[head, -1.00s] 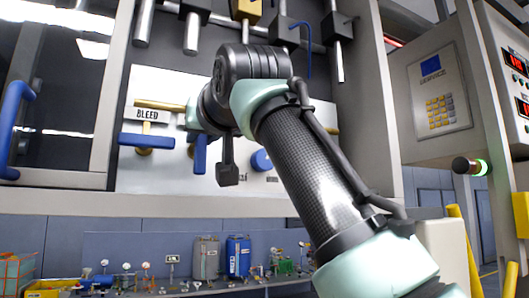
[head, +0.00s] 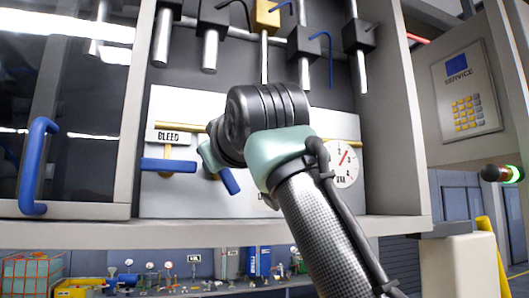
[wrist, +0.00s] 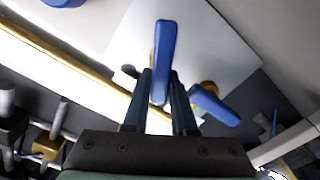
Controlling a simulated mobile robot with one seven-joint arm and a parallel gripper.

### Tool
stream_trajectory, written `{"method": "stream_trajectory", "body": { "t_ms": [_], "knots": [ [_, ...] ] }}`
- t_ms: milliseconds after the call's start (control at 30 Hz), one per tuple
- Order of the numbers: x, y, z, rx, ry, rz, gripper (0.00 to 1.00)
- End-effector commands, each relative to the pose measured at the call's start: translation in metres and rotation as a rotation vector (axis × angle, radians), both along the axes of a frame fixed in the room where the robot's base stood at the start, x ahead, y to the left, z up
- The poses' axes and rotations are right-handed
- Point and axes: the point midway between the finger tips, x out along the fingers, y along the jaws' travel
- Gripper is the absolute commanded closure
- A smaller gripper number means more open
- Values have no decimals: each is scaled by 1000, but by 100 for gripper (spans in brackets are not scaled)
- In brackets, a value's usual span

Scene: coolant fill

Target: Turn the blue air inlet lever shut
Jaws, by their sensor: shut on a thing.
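A blue lever (head: 230,181) on the white panel (head: 175,205) slants down to the right in the head view. My gripper (wrist: 160,95) is shut on this lever; in the wrist view its blue bar (wrist: 164,48) runs between the two fingers and out past their tips. In the head view, my wrist hides the fingertips and most of the lever's mount. Any label for this lever is hidden, so I cannot read its name. A second blue lever (head: 168,165), under the BLEED label (head: 168,137), lies level to the left and is apart from my gripper.
A round gauge (head: 343,163) sits on the panel to the right of my wrist. Hanging black blocks with metal tubes (head: 210,50) line the cabinet above. A blue door handle (head: 37,165) is at the left. Small equipment stands below the cabinet ledge (head: 200,232).

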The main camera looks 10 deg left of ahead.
Motion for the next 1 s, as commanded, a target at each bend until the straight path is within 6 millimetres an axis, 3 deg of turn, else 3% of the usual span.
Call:
{"method": "stream_trajectory", "body": {
  "t_ms": [1000],
  "knots": [
    [-5, 7, -11, -745, -507, 1, 100]
  ]
}}
